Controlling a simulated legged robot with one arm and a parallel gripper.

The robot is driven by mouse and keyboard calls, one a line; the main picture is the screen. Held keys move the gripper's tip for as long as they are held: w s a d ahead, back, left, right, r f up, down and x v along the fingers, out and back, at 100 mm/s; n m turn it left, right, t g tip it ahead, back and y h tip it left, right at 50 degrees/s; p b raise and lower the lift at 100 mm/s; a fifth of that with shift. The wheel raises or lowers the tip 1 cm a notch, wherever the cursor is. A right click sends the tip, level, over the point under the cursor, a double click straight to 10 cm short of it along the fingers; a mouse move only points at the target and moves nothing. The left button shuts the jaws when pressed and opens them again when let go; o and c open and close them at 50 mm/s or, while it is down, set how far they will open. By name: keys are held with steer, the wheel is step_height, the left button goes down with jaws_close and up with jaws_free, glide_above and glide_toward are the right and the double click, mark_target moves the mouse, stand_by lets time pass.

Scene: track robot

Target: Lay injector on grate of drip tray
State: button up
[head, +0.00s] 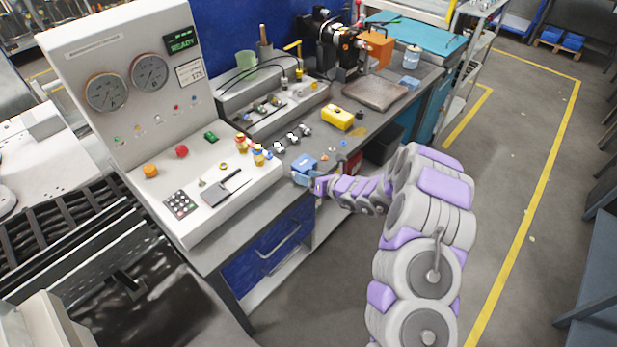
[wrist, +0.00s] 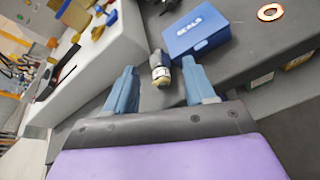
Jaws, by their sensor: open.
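My gripper (wrist: 159,69) is open, with its two blue fingers apart. A small grey and white injector-like part (wrist: 160,74) lies on the grey bench between and just beyond the fingertips; it looks ungripped. In the head view my gripper (head: 303,180) is low over the bench's front edge, right of the console. Several dark and silver injector-like parts (head: 293,138) lie behind it. A grey tray (head: 312,99) with small parts stands at the back, and a flat brownish-grey tray (head: 376,94) lies farther right. I cannot tell which is the drip tray; no grate is clear.
A blue SEALS box (wrist: 197,29) sits close to the right finger; it also shows in the head view (head: 304,163). A copper ring (wrist: 270,12) lies beyond it. The white console (head: 215,165) borders the left. A yellow box (head: 337,118) stands farther back.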

steer(key=shift+r, duration=0.45)
steer(key=shift+s+d+r+p, duration=0.1)
steer(key=shift+d+r+p, duration=0.15)
steer(key=shift+r+p, duration=0.05)
steer(key=p+v, duration=0.1)
steer(key=v, duration=1)
steer(key=shift+s+d+p, duration=0.2)
steer(key=shift+s+p, duration=0.05)
steer(key=shift+p, duration=0.1)
